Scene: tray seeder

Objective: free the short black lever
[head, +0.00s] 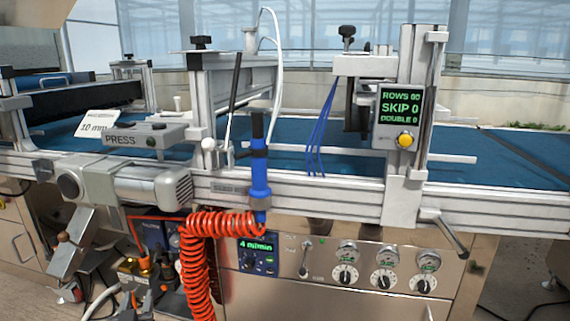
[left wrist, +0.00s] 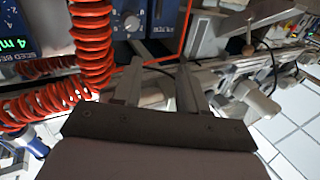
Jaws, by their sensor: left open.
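A dark lever (head: 449,233) slants down from the front rail at the lower right in the head view. A thin black rod (head: 234,88) stands upright left of centre, next to a white ball (head: 208,143). I cannot tell for certain which is the short black lever. Neither is clear in the left wrist view. My left gripper (left wrist: 160,68) is open in the left wrist view. Its two fingers are apart with nothing held between them. Its fingers do not show in the head view. My right gripper is not in view.
A coiled orange hose (head: 193,262) hangs at the front and also shows in the left wrist view (left wrist: 92,45). A blue tool (head: 260,178) stands against the rail. A grey motor (head: 130,188) juts out at the left. The blue belt (head: 350,160) lies behind the rail.

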